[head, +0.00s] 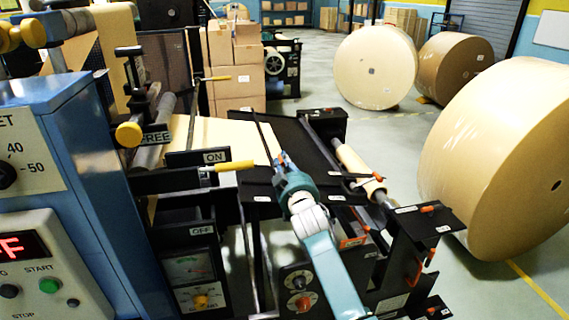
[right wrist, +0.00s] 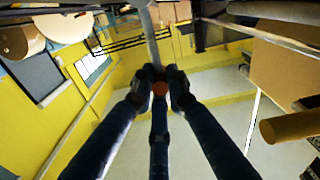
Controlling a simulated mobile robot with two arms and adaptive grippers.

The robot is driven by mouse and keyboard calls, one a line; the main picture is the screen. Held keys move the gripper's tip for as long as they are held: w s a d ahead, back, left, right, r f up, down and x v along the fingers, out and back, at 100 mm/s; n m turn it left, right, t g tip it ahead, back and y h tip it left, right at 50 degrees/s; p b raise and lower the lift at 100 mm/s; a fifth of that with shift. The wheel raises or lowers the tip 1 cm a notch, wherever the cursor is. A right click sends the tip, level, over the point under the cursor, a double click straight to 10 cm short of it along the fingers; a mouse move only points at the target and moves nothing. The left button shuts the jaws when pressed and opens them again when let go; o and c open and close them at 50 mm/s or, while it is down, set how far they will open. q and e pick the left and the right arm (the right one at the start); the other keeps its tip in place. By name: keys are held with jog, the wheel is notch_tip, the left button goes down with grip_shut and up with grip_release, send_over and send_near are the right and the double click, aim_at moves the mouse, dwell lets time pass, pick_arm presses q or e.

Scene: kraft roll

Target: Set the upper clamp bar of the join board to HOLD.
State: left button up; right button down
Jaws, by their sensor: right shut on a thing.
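The join board (head: 316,188) seems to be the black plate assembly with small white labels at the middle of the head view. Its labels are too small to read, so I cannot tell which one says HOLD. My right gripper (head: 282,160) is over the board's left part, its teal wrist hiding what is beneath. In the right wrist view, its dark fingers (right wrist: 160,80) are shut around an orange-red handle end (right wrist: 160,88), with a grey bar beyond. I cannot tell for sure whether this handle belongs to the upper clamp bar. My left gripper is not in view.
A blue control cabinet (head: 75,150) stands at the left. Yellow-handled levers (head: 235,166) lie close left of my right gripper. Orange handles (head: 428,208) stick out at the right.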

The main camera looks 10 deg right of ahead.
jog(key=shift+a+r, duration=0.15)
jog(key=shift+a, duration=0.05)
jog(key=c, duration=1.7)
grip_release()
jog(key=shift+a, duration=0.1)
jog(key=shift+s+f, duration=0.2)
jog(key=shift+s, duration=0.1)
jog(key=s, duration=1.1)
jog(key=shift+s+d+r, duration=0.1)
jog(key=shift+s+d, duration=0.1)
